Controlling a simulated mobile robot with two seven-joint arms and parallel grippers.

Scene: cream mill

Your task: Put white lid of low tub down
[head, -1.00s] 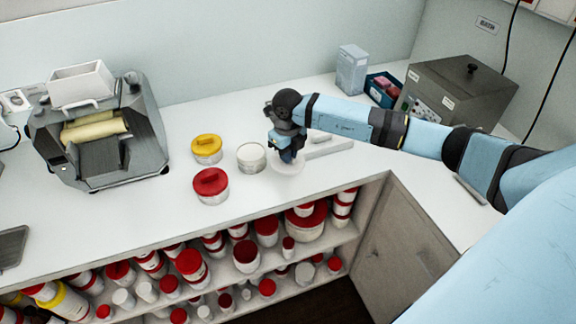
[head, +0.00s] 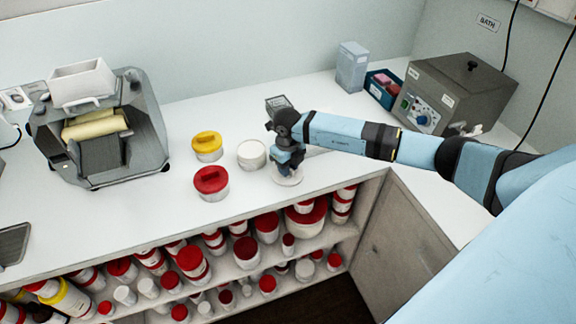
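The white lid (head: 288,180) is a flat round disc at the front part of the white counter, under my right gripper (head: 287,170). The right gripper points down and seems shut on the lid's raised middle; its fingertips are small and partly hidden. The lid is at or very close to the counter top; I cannot tell if it touches. A low white tub (head: 251,155) without a coloured lid stands just left of the gripper, apart from the lid. My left gripper is not in view.
A yellow-lidded tub (head: 207,144) and a red-lidded tub (head: 211,182) stand further left. A grey roller mill (head: 148,130) is at the left. A grey control box (head: 455,92) and blue bin (head: 383,92) stand at the back right. The counter's front edge is close to the lid.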

